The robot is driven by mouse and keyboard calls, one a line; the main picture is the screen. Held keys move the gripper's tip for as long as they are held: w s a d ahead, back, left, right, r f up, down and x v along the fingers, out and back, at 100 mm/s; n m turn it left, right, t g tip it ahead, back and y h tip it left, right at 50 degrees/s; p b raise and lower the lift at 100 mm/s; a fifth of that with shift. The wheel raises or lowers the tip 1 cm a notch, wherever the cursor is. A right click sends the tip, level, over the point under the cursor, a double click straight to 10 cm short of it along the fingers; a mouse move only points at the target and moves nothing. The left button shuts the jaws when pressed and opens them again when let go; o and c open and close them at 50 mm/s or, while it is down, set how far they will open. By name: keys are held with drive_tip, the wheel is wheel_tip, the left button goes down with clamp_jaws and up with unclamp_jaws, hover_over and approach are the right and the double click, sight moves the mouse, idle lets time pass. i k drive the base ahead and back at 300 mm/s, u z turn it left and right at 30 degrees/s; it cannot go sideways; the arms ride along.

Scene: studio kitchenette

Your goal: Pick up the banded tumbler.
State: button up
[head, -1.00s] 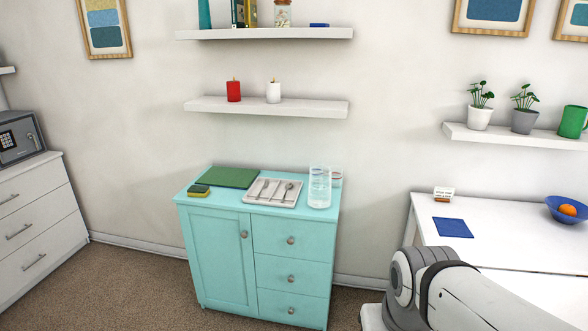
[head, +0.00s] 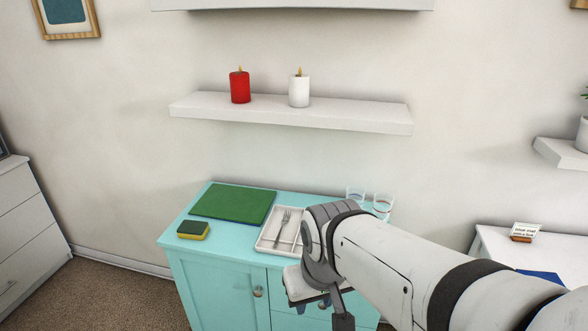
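Two clear tumblers stand at the back right of the turquoise cabinet top (head: 290,200) in the head view. The left tumbler (head: 356,194) and the right tumbler (head: 383,203) stand side by side. Faint coloured bands show on the glass, but at this size I cannot tell for sure which one is the banded tumbler. My arm crosses in front of them and covers the right front of the cabinet top.
A white cutlery tray (head: 265,240), a green board (head: 232,204) and a sponge (head: 193,230) lie on the cabinet. A wall shelf (head: 350,113) with a red candle (head: 240,88) and a white candle (head: 299,91) hangs above. A white table (head: 490,245) stands at right.

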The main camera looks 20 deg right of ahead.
sight(356, 192)
drive_tip(key=z, duration=0.15)
drive_tip(key=i, duration=0.9)
drive_tip(key=z, duration=0.35)
drive_tip(key=k, duration=0.95)
drive_tip(key=z, duration=0.2)
drive_tip(key=i, duration=0.95)
drive_tip(key=u, duration=0.1)
